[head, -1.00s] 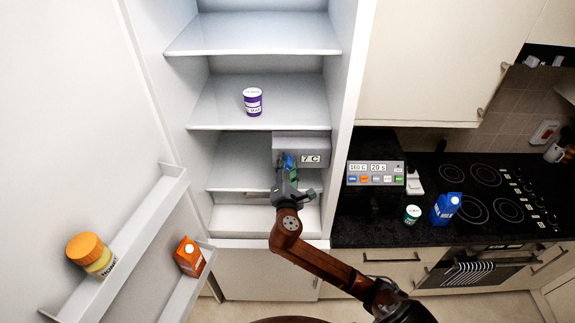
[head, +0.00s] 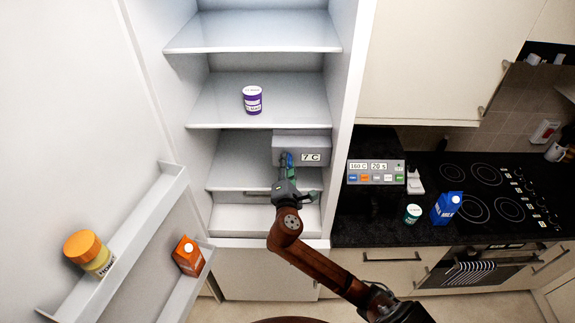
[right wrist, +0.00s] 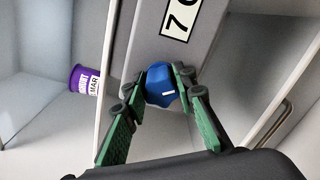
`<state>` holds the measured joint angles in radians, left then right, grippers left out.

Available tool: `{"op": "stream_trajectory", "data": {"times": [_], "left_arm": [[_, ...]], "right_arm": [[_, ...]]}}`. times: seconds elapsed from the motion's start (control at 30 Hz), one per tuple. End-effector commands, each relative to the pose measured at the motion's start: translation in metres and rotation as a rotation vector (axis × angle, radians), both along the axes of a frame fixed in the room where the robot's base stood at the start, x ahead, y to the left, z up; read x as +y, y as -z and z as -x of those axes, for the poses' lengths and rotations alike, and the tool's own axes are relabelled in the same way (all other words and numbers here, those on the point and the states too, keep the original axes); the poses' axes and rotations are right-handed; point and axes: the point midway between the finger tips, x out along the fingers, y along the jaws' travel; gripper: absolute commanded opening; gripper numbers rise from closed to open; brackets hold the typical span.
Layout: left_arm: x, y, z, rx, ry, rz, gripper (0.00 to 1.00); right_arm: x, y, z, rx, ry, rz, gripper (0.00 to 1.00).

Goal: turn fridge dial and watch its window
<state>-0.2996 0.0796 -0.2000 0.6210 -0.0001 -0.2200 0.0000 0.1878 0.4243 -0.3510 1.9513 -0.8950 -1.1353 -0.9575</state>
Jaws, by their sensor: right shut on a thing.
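The fridge stands open, and a grey control box (head: 290,146) hangs under its middle shelf. The box's window (head: 311,157) reads "7 C"; part of it also shows in the right wrist view (right wrist: 181,16). The blue dial (right wrist: 161,86) sits on the box face with a small white mark on it. My right gripper (head: 287,166) is at the dial; in the right wrist view its fingers (right wrist: 158,88) are closed on the dial from both sides. In the head view the gripper mostly hides the dial. My left gripper is not in view.
A purple yogurt tub (head: 252,100) stands on the shelf above. The open door at left holds a honey jar (head: 88,252) and an orange carton (head: 188,256). A counter at right holds a heater unit (head: 375,172), a blue carton (head: 446,208) and a small tub (head: 412,213).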

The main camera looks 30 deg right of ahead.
Motion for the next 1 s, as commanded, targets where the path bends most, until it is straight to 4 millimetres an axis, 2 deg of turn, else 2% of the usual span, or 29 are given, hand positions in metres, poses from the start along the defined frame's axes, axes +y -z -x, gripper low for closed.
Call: {"op": "stream_trajectory", "data": {"times": [0.6,1.0], "left_arm": [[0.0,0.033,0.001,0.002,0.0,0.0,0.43],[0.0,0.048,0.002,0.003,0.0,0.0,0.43]], "right_arm": [[0.0,0.007,0.001,-0.299,0.003,-0.496,0.01],[0.0,0.007,0.0,-0.459,0.003,-0.757,0.01]]}}
